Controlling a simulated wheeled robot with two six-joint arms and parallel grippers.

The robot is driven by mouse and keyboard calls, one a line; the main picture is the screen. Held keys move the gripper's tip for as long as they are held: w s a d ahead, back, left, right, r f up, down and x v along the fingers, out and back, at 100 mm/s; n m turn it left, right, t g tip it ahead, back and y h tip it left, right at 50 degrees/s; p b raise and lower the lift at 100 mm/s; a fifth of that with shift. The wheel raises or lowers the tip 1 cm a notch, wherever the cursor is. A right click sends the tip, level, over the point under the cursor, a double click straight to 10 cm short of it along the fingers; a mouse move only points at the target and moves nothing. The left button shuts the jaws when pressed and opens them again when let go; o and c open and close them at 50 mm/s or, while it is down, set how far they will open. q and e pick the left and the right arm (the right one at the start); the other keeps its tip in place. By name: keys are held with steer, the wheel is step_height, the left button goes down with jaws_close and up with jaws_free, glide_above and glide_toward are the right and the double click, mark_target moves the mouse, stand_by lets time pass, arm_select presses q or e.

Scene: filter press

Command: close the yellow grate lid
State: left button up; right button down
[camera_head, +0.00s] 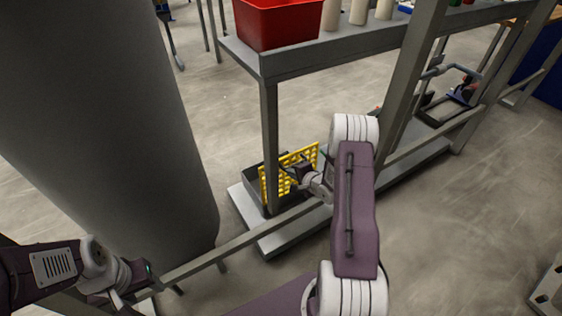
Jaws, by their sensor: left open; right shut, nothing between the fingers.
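The yellow grate lid (305,158) stands steeply raised, open, at a dark grey box (253,178) on the low shelf. A table leg crosses in front of the box. My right gripper (285,172) is shut and empty, right at the lid and overlapping it in the picture. I cannot tell whether it touches the lid. My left gripper (138,300) is open and empty at the lower left, far from the lid, with its fingers small and partly hard to see.
The table's grey top (290,65) overhangs the low shelf (250,212) and carries a red bin (275,25) and pale cylinders (358,12). A frame bar (240,243) runs in front of the shelf. A large grey column (100,110) stands at left.

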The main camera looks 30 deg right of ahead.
mark_target(281, 164)
steer(key=x, duration=0.2)
steer(key=b+x, duration=0.1)
steer(key=x, duration=0.2)
steer(key=r+b+x, duration=0.1)
steer(key=x, duration=0.1)
steer(key=shift+w+f, duration=0.1)
steer(key=shift+w, duration=0.4)
arm_select(q)
steer(key=shift+f, duration=0.5)
arm_select(e)
steer(key=shift+w, duration=0.45)
steer(key=shift+a, duration=0.1)
